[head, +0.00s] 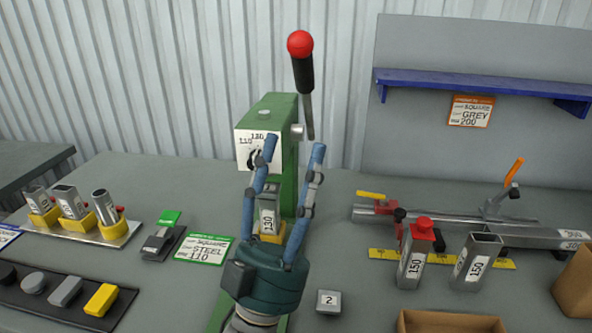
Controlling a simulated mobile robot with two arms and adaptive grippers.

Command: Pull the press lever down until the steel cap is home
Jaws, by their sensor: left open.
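The green arbor press (274,111) stands on the table at the middle. Its lever (305,80) points up, with a black grip and a red ball at the top. My left gripper (295,145) is open, with its two blue fingers pointing up in front of the press, below the lever's grip. Nothing shows held between the fingers. A square steel tube (268,200) marked 130 stands upright in a yellow holder (271,232) under the press, seen between the fingers. I cannot make out the steel cap on it. The gripper hides part of the press base.
Several tubes stand in yellow holders on a tray (121,235) at left, above a dark strip of caps (54,303). A clamp rail (446,215) and two tubes marked 150 (415,256) are at right. A small block marked 2 (328,301) sits beside my gripper.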

